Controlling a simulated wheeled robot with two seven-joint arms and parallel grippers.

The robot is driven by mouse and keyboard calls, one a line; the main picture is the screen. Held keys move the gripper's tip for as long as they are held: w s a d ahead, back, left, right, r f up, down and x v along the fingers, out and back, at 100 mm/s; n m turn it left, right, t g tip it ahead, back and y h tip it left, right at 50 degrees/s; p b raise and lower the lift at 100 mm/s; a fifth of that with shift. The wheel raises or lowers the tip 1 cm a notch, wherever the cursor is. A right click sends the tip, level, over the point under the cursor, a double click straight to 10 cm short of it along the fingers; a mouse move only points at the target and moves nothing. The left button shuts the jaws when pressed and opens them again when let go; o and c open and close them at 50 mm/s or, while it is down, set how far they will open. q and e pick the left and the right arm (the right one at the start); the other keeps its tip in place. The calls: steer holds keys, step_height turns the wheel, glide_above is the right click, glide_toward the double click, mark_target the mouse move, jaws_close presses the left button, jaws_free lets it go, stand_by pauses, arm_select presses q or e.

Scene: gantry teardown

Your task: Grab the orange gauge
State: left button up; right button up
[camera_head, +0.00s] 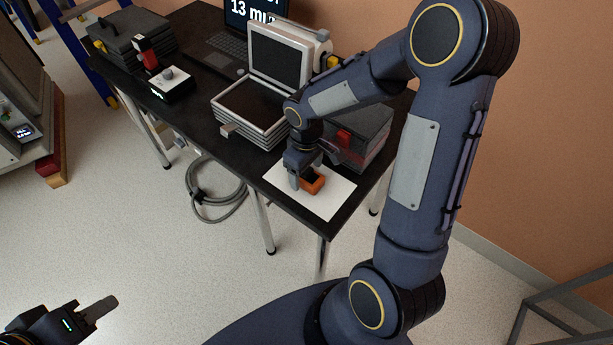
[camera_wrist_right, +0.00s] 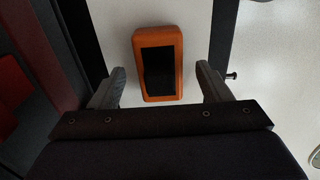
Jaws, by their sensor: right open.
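The orange gauge (camera_head: 313,181), a small block with a dark face, rests on a white sheet (camera_head: 325,206) near the black table's front right corner. In the right wrist view the gauge (camera_wrist_right: 158,63) lies ahead of and between the fingers. My right gripper (camera_head: 301,180) is at the gauge, partly hiding it in the head view. In the right wrist view its two fingers (camera_wrist_right: 160,90) are apart, with a gap on each side of the gauge. My left gripper (camera_head: 102,308) is low at the bottom left, far from the table; only one finger shows clearly.
A coiled hose (camera_head: 216,208) lies on the floor. Open floor is in front.

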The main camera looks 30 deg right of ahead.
steer(key=c, duration=1.2)
